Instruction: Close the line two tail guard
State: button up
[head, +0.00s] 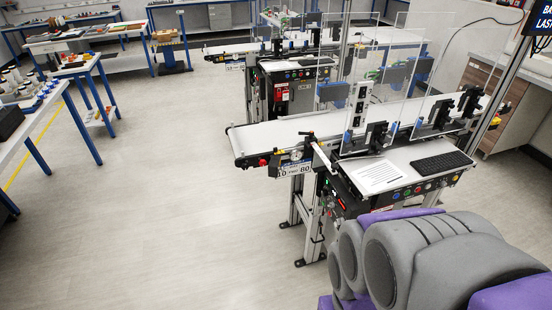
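A near belt conveyor (268,138) with a white belt runs from the centre to the right, its bare tail end at the left. Clear guard panels (408,88) with blue and black fittings stand upright over its right part. A second belt conveyor (230,49) stands behind it, also with clear panels (388,36). I cannot tell which line is line two or which panel is the tail guard, nor whether it is open. My gripper is not in view; only grey and purple parts of my arm show at the lower right.
The near conveyor has a control panel with buttons (418,189), a paper sheet (378,174) and a keyboard (441,162). Blue-legged workbenches (40,112) line the left side. The grey floor (150,210) at left and centre is clear.

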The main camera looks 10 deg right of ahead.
aim_at(274, 167)
jog(key=j+z, duration=1.15)
